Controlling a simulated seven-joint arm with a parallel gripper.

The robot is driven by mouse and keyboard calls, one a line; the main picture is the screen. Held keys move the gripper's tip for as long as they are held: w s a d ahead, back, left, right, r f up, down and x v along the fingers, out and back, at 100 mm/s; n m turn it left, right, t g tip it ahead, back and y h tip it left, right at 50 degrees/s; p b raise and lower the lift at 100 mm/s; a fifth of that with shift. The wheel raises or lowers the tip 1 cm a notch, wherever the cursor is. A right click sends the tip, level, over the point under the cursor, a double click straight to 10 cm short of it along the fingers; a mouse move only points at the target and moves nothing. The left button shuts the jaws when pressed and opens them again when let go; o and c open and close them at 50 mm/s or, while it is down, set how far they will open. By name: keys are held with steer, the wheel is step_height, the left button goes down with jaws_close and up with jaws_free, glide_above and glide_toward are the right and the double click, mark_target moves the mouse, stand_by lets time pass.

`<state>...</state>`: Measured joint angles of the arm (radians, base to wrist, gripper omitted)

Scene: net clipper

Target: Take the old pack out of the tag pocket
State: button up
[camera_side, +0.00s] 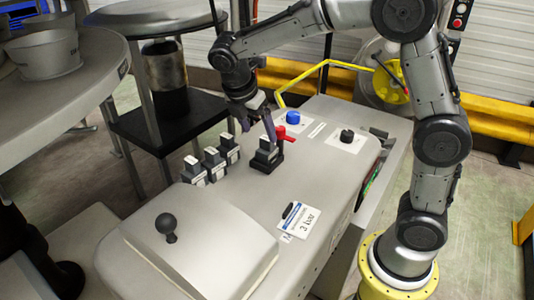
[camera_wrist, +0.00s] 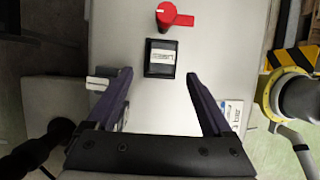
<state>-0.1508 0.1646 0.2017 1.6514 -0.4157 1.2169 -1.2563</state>
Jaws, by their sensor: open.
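The old pack (camera_side: 267,143) is a dark grey block with a white label. It stands upright in the tag pocket (camera_side: 265,163), a black square holder on the grey machine top. In the wrist view the pack (camera_wrist: 162,58) shows from above, framed by the black rim of the pocket (camera_wrist: 148,72). My gripper (camera_side: 258,122) is above the pack, tilted, with its fingers pointing down. In the wrist view my gripper (camera_wrist: 158,75) has its two purple fingers wide apart, one on each side of the pack's line. Nothing is between the fingers.
A red lever (camera_side: 283,132) stands close behind the pocket, with a blue knob (camera_side: 292,117) beyond it. Three similar grey packs (camera_side: 214,163) stand in a row to the left. A black knob (camera_side: 346,136) is at right. A lid with a black ball handle (camera_side: 168,225) is in front.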

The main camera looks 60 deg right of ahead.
mark_target(265, 140)
steer(key=shift+d+x, duration=0.15)
steer(key=shift+x, duration=1.75)
steer(key=shift+d+x, duration=0.1)
steer(key=shift+x, duration=1.8)
steer(key=shift+s+r, duration=0.15)
jaws_close()
